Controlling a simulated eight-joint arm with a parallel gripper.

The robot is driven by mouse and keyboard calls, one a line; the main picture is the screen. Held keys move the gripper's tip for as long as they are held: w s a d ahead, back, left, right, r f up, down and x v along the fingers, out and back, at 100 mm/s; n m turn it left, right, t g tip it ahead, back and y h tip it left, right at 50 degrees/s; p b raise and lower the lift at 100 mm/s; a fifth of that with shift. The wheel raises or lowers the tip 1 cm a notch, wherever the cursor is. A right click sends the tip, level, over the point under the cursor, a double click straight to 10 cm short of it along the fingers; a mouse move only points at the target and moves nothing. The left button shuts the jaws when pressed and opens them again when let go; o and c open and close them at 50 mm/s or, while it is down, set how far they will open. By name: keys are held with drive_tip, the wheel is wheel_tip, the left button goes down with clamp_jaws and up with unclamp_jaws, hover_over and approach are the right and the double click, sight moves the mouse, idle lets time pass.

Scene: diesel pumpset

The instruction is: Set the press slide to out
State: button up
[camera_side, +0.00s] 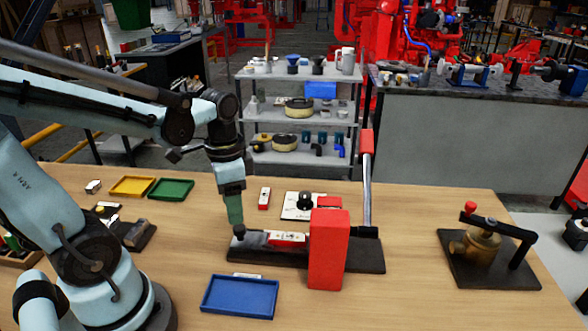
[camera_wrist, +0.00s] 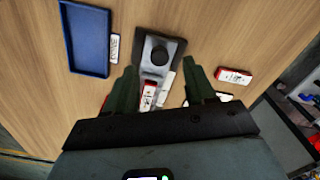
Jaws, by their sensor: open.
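The press has a tall red block (camera_side: 328,250) on a dark base plate (camera_side: 362,258), with an upright red-tipped lever (camera_side: 367,180). Its grey slide (camera_side: 255,240) reaches out left of the red block and has a dark knob at its left end. In the wrist view the round black knob (camera_wrist: 158,51) stands on the slide, just beyond and between my fingertips. A red-and-white label (camera_side: 286,240) lies along the slide. My gripper (camera_side: 236,224) points down over the knob. It is open, with fingers apart in the wrist view (camera_wrist: 160,72). Whether it touches the knob is unclear.
A blue tray (camera_side: 240,297) lies in front of the press. A white plate with a black dial (camera_side: 303,204) and a red-and-white tag (camera_side: 265,198) lie behind it. A brass valve fixture (camera_side: 480,246) stands at right. Yellow (camera_side: 132,186) and green (camera_side: 171,189) trays are back left.

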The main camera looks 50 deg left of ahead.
wheel_tip(320, 180, up, 7)
idle(0.5)
drive_tip(key=w+d+f+n+t, duration=0.2)
drive_tip(key=w+d+n+t, duration=0.1)
drive_tip(key=d+t, duration=0.3)
drive_tip(key=shift+w+f+n+t, duration=0.35)
drive_tip(key=shift+w+n+t, duration=0.05)
drive_tip(key=shift+w+t, duration=0.2)
